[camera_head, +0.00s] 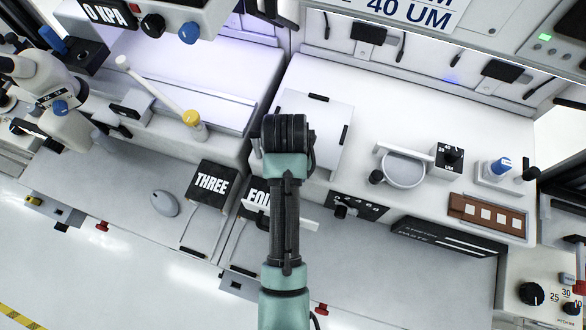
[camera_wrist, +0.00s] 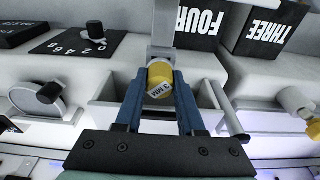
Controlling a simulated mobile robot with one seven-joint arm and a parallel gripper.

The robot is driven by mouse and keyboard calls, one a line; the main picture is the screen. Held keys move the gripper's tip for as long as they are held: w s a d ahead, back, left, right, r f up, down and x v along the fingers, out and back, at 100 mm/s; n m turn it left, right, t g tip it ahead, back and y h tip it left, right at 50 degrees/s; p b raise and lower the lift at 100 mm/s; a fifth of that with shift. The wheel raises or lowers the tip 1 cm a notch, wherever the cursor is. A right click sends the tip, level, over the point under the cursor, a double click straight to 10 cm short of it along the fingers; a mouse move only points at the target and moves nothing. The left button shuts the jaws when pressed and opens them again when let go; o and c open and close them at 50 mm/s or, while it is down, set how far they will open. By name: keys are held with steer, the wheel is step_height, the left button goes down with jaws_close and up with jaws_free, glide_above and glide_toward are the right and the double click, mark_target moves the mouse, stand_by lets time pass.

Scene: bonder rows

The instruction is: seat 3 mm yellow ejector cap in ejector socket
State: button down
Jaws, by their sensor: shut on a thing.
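I cannot make out the ejector socket for certain. In the head view my arm covers the gripper and the cap.
Boxes marked FOUR (camera_wrist: 202,22) and THREE (camera_wrist: 268,28) stand beyond the gripper. A pale rod (camera_wrist: 231,112) lies close to its right. A yellow-ended white lever (camera_head: 192,118) is on the left-hand machine. A round pale dish (camera_head: 403,172) and a brown tray (camera_head: 457,207) are to the right.

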steer(key=shift+f, duration=0.2)
steer(key=shift+f, duration=0.35)
steer(key=shift+s, duration=0.1)
stand_by(0.4)
steer(key=shift+c, duration=2.2)
jaws_free()
step_height(320, 180, up, 13)
steer(key=s+p, duration=0.1)
steer(key=p, duration=0.2)
steer(key=shift+s+a+p, duration=0.3)
steer(key=shift+a+p, duration=0.05)
steer(key=shift+f, duration=0.1)
